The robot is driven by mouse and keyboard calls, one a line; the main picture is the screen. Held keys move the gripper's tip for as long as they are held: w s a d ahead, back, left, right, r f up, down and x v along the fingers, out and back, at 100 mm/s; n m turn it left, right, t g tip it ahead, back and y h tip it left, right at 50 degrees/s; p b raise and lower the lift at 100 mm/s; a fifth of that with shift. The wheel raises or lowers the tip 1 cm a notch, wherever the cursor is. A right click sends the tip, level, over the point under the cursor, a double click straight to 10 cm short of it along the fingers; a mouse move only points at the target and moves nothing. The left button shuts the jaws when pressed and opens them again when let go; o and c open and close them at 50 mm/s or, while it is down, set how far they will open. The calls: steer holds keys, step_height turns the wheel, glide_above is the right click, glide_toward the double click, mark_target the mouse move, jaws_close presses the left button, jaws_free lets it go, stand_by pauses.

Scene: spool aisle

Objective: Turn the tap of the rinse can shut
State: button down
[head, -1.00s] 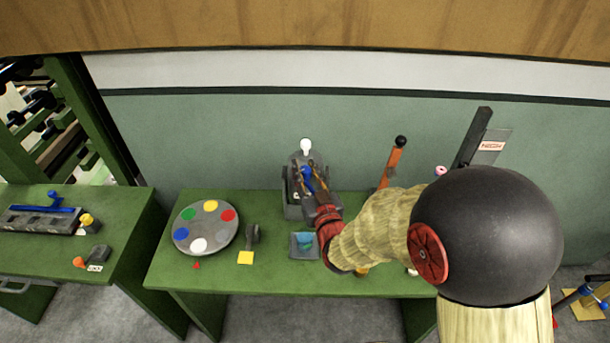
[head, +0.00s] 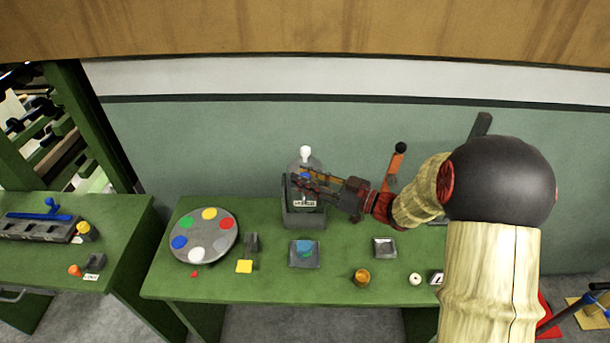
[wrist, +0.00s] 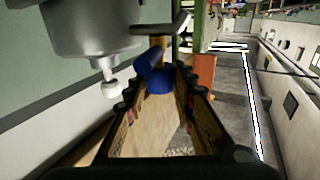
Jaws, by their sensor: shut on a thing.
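The rinse can (head: 304,215) is a grey can with a white knob on top. It stands at the back of the green table, and its body also shows at the upper left of the wrist view (wrist: 90,30). Its tap (wrist: 158,75) has a blue handle. My gripper (head: 308,180) reaches in from the right in the head view, in front of the can. Its fingers are shut on the blue tap handle, which sits between the fingertips (wrist: 160,88) in the wrist view. The fingers hide most of the tap in the head view.
A square dish with blue in it (head: 304,262) lies in front of the can. An orange lever (head: 395,165) stands behind my arm. An amber cup (head: 362,277) and a small tray (head: 385,247) are right.

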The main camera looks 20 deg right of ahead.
steer(key=shift+r+n+g+y+p, duration=0.1)
steer(key=shift+n+g+y+p, duration=0.55)
steer(key=shift+n+g+y, duration=1.05)
steer(key=shift+g, duration=0.5)
steer(key=c, duration=1.5)
jaws_free()
steer(key=v, duration=1.2)
steer(key=shift+a, duration=0.1)
steer(key=shift+r, duration=0.1)
